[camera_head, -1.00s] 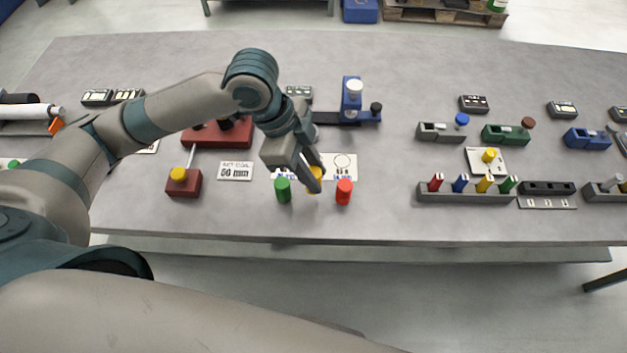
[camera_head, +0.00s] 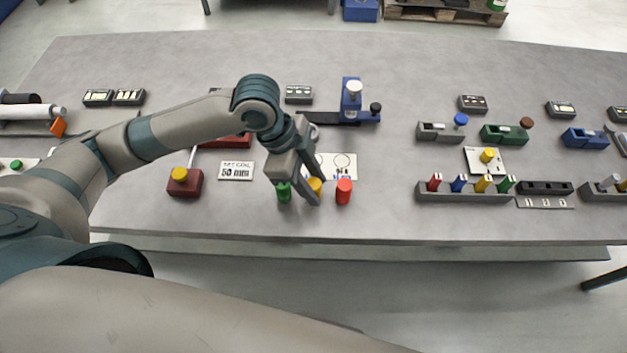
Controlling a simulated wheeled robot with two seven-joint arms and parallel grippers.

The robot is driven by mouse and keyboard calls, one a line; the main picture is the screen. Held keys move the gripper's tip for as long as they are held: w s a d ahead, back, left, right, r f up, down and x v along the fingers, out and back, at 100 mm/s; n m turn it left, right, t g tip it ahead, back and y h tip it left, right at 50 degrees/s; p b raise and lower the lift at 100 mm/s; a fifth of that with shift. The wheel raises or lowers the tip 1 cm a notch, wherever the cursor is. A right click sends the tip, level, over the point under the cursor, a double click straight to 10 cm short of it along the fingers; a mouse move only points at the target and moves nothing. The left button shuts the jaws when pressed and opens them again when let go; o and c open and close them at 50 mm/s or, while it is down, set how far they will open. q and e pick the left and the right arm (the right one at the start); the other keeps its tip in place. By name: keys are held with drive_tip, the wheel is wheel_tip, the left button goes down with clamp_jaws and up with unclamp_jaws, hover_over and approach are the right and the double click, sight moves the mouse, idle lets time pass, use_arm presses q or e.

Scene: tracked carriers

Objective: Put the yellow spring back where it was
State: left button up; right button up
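The yellow spring (camera_head: 315,186) shows as a small yellow upright piece near the front edge of the table, between a green cylinder (camera_head: 284,193) and a red cylinder (camera_head: 344,192). My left gripper (camera_head: 320,196) points down at it. Its two fingers are spread apart, with the yellow piece seen between them; I cannot tell whether they touch it. The fingers hide part of the yellow piece and part of the green one. A white card with a printed circle (camera_head: 343,163) lies just behind. My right gripper is not in view.
A dark red block with a yellow top (camera_head: 185,182) and a "50 mm" label (camera_head: 236,171) stand to the left. A blue device (camera_head: 351,100) is behind. A grey rack of coloured pegs (camera_head: 464,197) is at right. Table between red cylinder and rack is clear.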

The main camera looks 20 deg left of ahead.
use_arm(q)
drive_tip(key=shift+o, duration=0.3)
drive_tip(key=shift+r, duration=0.15)
drive_tip(key=b+v, duration=0.1)
drive_tip(key=v, duration=1.1)
idle(0.6)
